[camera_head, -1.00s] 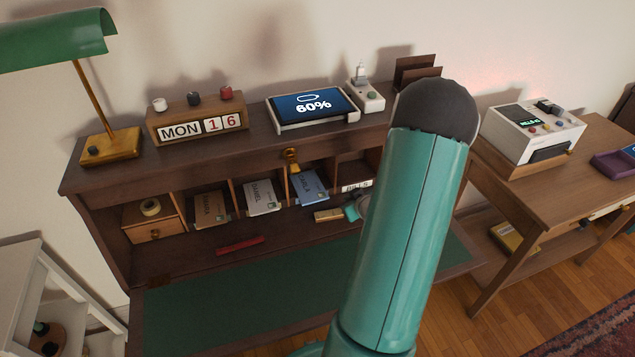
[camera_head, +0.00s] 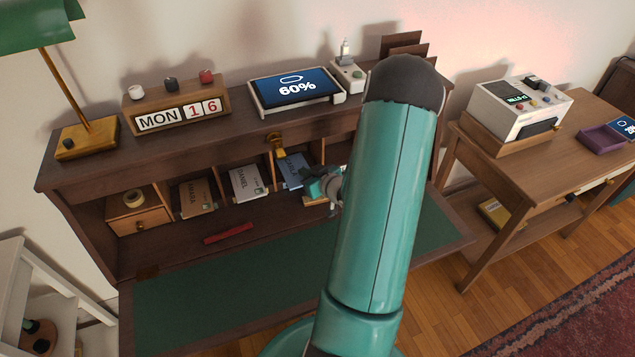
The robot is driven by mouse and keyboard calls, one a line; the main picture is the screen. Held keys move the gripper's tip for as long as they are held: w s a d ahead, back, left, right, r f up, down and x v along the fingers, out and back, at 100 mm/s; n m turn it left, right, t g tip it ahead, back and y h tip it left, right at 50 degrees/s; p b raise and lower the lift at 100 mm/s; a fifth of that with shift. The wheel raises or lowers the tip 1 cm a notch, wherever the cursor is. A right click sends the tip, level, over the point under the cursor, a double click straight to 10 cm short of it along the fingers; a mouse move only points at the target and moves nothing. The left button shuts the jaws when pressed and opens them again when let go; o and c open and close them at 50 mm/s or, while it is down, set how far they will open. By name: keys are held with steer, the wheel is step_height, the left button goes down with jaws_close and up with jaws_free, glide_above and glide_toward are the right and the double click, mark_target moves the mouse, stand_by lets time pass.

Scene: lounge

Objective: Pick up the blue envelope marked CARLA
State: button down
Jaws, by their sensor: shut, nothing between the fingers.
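The blue envelope marked CARLA (camera_head: 293,171) leans in a pigeonhole of the wooden desk, to the right of the white DANIEL envelope (camera_head: 246,182). My gripper (camera_head: 311,187) is at the right lower edge of the blue envelope and overlaps it in the picture. I cannot tell whether they touch. Its fingers are small here and look shut, with nothing seen held. The envelope's lower right part is hidden behind it.
A brown envelope (camera_head: 195,197) stands left of DANIEL. A red bar (camera_head: 228,233) lies on the desk in front. A tablet (camera_head: 297,88) stands on top. The green writing surface (camera_head: 230,290) is clear.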

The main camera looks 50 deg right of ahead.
steer(key=shift+x, duration=1.25)
steer(key=shift+s+f, duration=0.1)
steer(key=shift+f, duration=0.35)
steer(key=shift+f, duration=0.1)
steer(key=shift+s+a+f, duration=0.15)
steer(key=shift+s, duration=0.55)
steer(key=shift+r, duration=0.75)
steer(key=shift+w, duration=0.25)
steer(key=shift+s+r, duration=0.1)
steer(key=shift+r, duration=0.05)
